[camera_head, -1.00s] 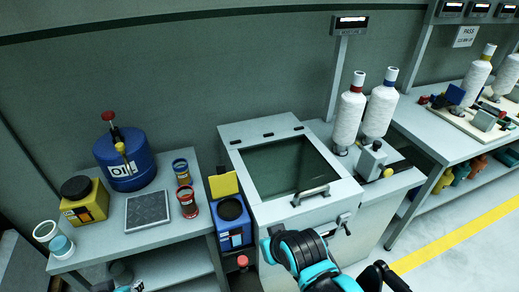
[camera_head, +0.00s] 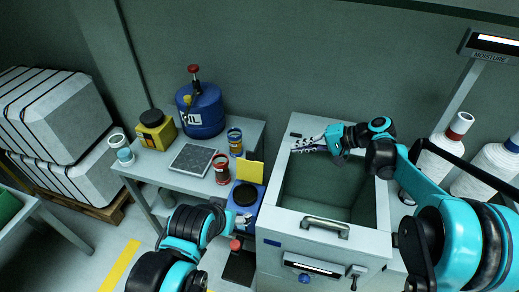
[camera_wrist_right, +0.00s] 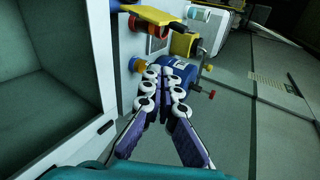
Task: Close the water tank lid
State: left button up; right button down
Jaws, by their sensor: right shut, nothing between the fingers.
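A blue box (camera_head: 240,205) with a round black top (camera_head: 246,193) stands between the side table and a pale cabinet; a yellow flap (camera_head: 250,172) stands raised behind the black top. The flap also shows in the right wrist view (camera_wrist_right: 155,15). I cannot tell for certain which part is the water tank lid. My right gripper (camera_head: 297,146) is shut and empty above the cabinet's far left rim, right of the flap and apart from it. Its closed fingers show in the right wrist view (camera_wrist_right: 160,90). My left gripper (camera_head: 243,217) is by the blue box's front; its jaws are unclear.
The pale cabinet (camera_head: 282,226) has a square dark recess and a front handle (camera_head: 325,227). White bobbins (camera_head: 440,160) stand right.

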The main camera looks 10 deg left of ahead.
aim_at(250, 167)
jog(key=w+a+f+g+y, duration=0.1)
jog(key=w+f+y, duration=0.1)
jog(key=w+a+f+n+g+y+p, duration=0.1)
jog(key=w+f+g+y, duration=0.1)
jog(key=w+a+f+n+g+y, duration=0.1)
jog(key=w+f+g+y, duration=0.1)
jog(key=shift+a+f, duration=0.1)
jog(key=shift+f, duration=0.25)
jog(key=shift+a, duration=0.15)
jog(key=s+a+r+b, duration=0.1)
jog(key=s+a+b, duration=0.2)
jog(key=s+a, duration=0.3)
jog(key=x, duration=0.3)
jog(key=shift+w+a, duration=0.25)
jog(key=shift+a, duration=0.1)
jog(key=shift+a+n, duration=0.15)
jog(key=shift+n, duration=0.15)
